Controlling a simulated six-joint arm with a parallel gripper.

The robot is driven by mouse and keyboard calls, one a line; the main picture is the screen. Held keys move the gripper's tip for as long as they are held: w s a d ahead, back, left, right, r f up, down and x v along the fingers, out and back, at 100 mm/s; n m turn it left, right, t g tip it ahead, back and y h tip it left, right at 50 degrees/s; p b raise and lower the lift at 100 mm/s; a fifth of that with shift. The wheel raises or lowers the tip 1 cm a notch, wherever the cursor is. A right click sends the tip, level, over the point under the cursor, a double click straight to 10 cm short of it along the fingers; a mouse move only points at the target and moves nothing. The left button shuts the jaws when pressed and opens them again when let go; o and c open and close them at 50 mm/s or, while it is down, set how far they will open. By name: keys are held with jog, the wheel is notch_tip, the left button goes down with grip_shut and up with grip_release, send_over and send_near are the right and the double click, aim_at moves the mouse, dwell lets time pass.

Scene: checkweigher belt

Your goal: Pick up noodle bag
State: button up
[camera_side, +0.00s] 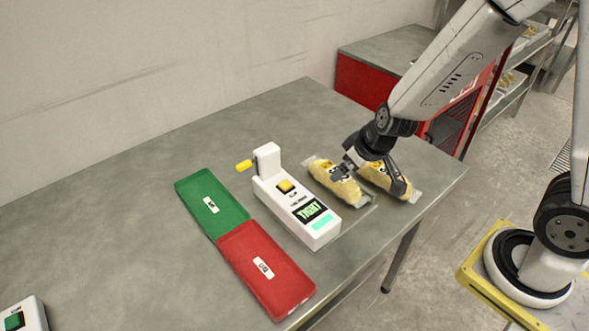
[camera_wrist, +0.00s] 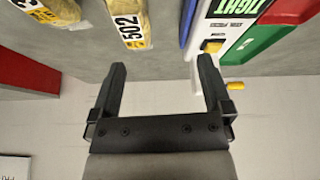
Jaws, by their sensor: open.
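Two yellow noodle bags with clear ends lie side by side on the grey table. The left bag (camera_side: 330,178) is nearer the white device, and the right bag (camera_side: 377,176) is nearer the table's right edge. My gripper (camera_side: 370,180) is open above the bags and partly covers both in the side view. In the wrist view my gripper (camera_wrist: 162,66) has nothing between its fingers. One bag, marked 502 (camera_wrist: 130,22), shows beyond the left fingertip, and another bag (camera_wrist: 38,14) is cut off at the upper left. Height above the bags is hard to tell.
The white device (camera_side: 297,210) with a yellow button and a "TIGHT" display stands left of the bags. A green tray (camera_side: 212,190) and a red tray (camera_side: 290,292) lie beyond it. Another device (camera_side: 32,312) sits at the lower left. The far left table is clear.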

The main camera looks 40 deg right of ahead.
aim_at(341, 187)
jog(key=shift+w+d+f+h, duration=0.35)
jog(key=shift+w+f+h, duration=0.15)
jog(key=shift+f, duration=0.1)
jog(key=shift+w+d+f+h, duration=0.35)
jog(key=shift+w+f, duration=0.1)
jog(key=shift+f, duration=0.2)
jog(key=shift+w+d+f+h, duration=0.35)
jog(key=shift+w+f+h, duration=0.15)
jog(key=shift+f, duration=0.1)
jog(key=shift+x, duration=1.3)
jog(key=shift+w, duration=0.1)
jog(key=shift+x, duration=2.5)
jog(key=shift+w, duration=0.15)
jog(key=shift+r, duration=0.1)
grip_shut()
